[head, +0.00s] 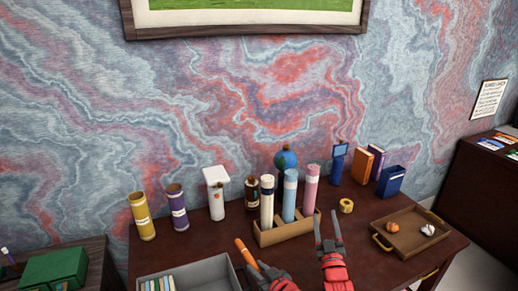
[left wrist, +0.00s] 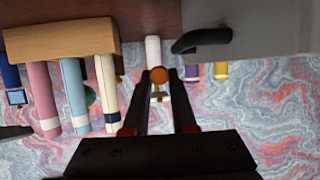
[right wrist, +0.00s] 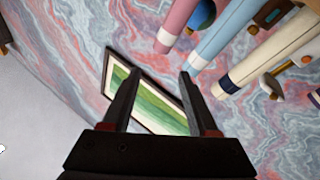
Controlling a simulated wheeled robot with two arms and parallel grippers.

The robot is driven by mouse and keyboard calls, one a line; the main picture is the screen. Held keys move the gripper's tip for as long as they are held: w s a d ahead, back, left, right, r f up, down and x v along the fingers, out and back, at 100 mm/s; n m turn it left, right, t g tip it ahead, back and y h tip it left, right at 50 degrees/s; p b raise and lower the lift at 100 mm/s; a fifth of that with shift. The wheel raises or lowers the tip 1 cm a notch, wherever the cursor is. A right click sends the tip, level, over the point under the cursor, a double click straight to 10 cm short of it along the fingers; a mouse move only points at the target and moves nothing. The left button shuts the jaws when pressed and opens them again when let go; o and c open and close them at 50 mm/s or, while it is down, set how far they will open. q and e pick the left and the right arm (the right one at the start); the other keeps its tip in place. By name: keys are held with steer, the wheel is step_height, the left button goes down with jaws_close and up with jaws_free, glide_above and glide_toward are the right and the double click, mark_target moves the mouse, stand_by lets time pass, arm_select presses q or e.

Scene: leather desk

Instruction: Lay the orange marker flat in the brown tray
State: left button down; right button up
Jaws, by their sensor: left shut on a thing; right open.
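The orange marker (head: 245,252) is in my left gripper (head: 257,268), tilted, near the front of the desk. In the left wrist view the round orange end of the marker (left wrist: 159,75) shows between the fingertips of my left gripper (left wrist: 160,72). My right gripper (head: 328,216) is open and empty, between the marker and the tray. In the right wrist view nothing is between its fingers (right wrist: 158,72).
A wooden holder (head: 290,231) with several rolled tubes stands behind the grippers. A grey bin (head: 215,268) is at the front left. The tray's near part is bare.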

steer(key=w+d+g+h, duration=0.1)
steer(key=w+d+g, duration=0.1)
steer(key=w+g, duration=0.2)
steer(key=w+d+f+m+g, duration=0.1)
steer(key=w+d+g, duration=0.1)
steer(key=w+g, duration=0.2)
steer(key=shift+w+d+h, duration=0.35)
steer(key=shift+w+h, duration=0.05)
steer(key=shift+w, duration=1.25)
